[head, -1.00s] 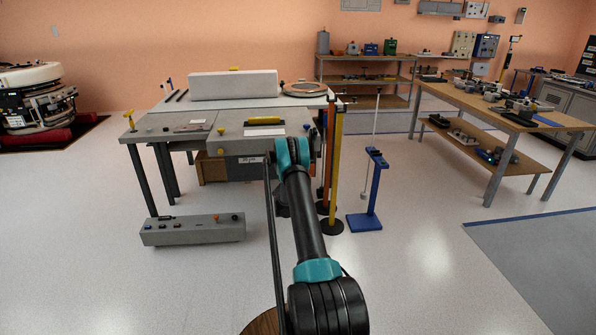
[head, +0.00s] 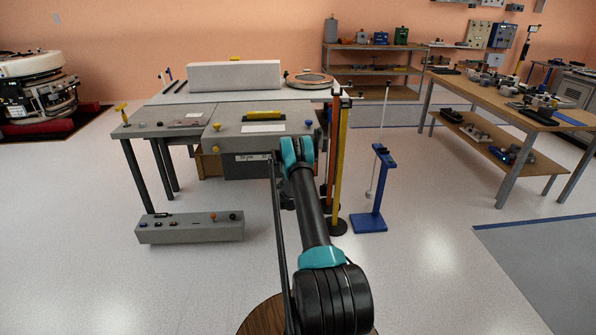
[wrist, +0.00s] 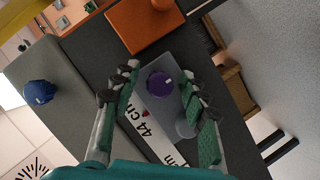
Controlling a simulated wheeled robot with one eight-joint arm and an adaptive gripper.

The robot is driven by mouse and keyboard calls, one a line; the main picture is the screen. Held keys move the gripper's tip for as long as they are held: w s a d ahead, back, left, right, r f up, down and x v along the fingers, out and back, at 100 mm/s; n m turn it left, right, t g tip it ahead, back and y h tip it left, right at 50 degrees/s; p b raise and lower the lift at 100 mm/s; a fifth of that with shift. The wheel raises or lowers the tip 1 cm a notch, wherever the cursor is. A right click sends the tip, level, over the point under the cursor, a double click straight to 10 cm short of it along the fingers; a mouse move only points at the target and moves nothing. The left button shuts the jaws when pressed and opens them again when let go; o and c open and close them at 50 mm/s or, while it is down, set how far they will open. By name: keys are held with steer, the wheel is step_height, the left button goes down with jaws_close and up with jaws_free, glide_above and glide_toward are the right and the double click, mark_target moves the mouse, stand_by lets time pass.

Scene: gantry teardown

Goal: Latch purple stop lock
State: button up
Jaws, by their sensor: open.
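The purple stop lock knob (wrist: 160,84) is round and sits on a grey plate in the wrist view. My gripper (wrist: 159,79) is open, with one finger on each side of the knob in the picture. I cannot tell whether the fingers touch it. A white label strip (wrist: 158,122) with "44 cm" lettering and a small red mark runs beside the knob. In the head view my arm hides the gripper and the purple knob at the front right of the grey bench (head: 209,150).
A blue knob (wrist: 38,92) and an orange block (wrist: 146,22) are near the gripper in the wrist view. Yellow and orange posts (head: 342,165) and a blue stand (head: 370,222) are right of my arm. A grey control box (head: 190,228) lies on the floor at left.

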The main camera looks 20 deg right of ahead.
jaws_close()
steer(key=shift+m, duration=0.3)
steer(key=m+y, duration=0.2)
steer(key=shift+m, duration=0.3)
steer(key=m+y, duration=0.2)
steer(key=m, duration=0.1)
steer(key=m+t+y, duration=0.1)
steer(key=m+y, duration=0.1)
steer(key=m, duration=0.1)
steer(key=shift+s+d, duration=0.1)
steer(key=shift+m+t+y, duration=0.6)
steer(key=shift+m+y, duration=0.3)
steer(key=shift+m, duration=0.7)
